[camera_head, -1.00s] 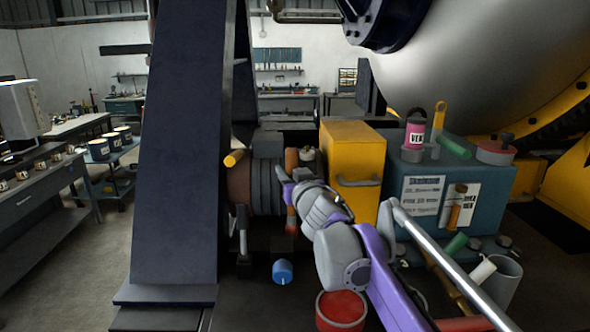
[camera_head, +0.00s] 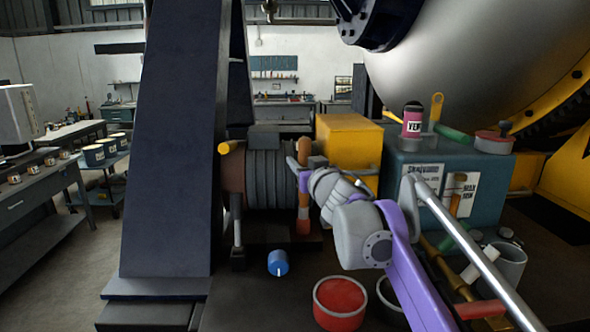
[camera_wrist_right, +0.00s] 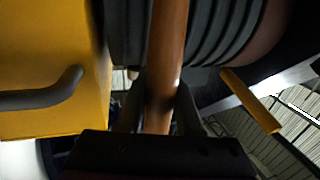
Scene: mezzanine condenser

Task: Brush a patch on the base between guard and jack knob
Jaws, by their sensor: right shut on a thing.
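My right gripper (camera_head: 302,180) is shut on the orange-brown handle of a brush (camera_head: 304,150). The brush is upright, its redder lower end close above or on the dark base (camera_head: 245,295); I cannot tell if it touches. The handle also shows between the fingers (camera_wrist_right: 157,105) in the right wrist view (camera_wrist_right: 168,50). A yellow box (camera_head: 348,140), which looks like the guard, stands right of and behind the brush. A blue knob with a white line (camera_head: 278,263), probably the jack knob, sits in front and slightly left. My left gripper is out of view.
A red-filled pot (camera_head: 340,300) stands below my right forearm. A ribbed grey motor (camera_head: 268,178) is just left of the brush. A dark sloping post (camera_head: 180,160) rises farther left. A teal box (camera_head: 480,195) with items on top stands right.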

